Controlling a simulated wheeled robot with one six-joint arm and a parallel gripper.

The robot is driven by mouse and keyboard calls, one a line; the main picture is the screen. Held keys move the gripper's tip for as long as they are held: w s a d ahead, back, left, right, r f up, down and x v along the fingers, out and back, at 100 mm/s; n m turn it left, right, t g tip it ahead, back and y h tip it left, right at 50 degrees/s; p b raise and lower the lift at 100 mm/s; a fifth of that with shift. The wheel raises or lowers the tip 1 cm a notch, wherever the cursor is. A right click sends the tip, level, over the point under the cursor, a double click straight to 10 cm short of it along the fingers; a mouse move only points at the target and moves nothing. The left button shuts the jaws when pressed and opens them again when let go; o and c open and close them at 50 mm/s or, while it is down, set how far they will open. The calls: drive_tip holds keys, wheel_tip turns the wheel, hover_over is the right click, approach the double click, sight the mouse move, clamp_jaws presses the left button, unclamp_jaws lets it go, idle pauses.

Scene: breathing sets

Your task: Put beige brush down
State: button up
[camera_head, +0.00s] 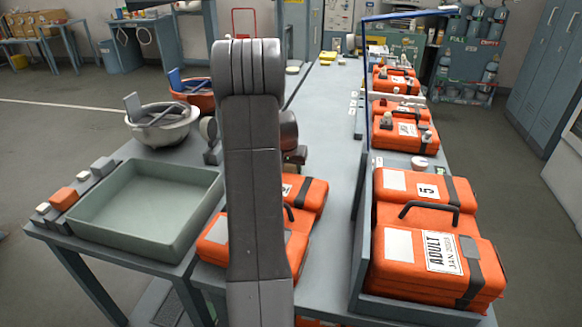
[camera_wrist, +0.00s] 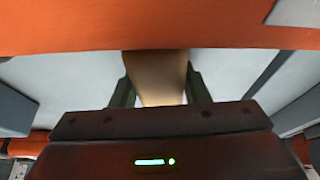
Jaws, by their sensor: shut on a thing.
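The beige brush (camera_wrist: 155,72) shows in the wrist view as a plain tan block between the two dark fingers of my gripper (camera_wrist: 160,88). My gripper is shut on it. The brush's far end is hidden behind an orange surface across the top of the wrist view. A pale grey surface shows on both sides of the fingers. In the head view my own arm stands in front, and the brush cannot be made out there.
A green-grey tray (camera_head: 115,247) stands on the left table, with a grey bowl (camera_head: 163,132) behind it. Orange cases (camera_head: 311,196) lie beside my arm. More orange cases, including one marked ADULT (camera_head: 395,258), fill the right rack. The grey table (camera_head: 330,130) has clear room behind my arm.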

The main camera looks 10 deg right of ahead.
drive_tip(key=shift+f, duration=0.2)
drive_tip(key=o, duration=0.9)
drive_tip(key=shift+r, duration=0.1)
drive_tip(key=shift+s+r, duration=0.15)
drive_tip(key=shift+r, duration=0.35)
drive_tip(key=v, duration=1.1)
drive_tip(key=shift+s+r, duration=0.1)
drive_tip(key=shift+s, duration=0.1)
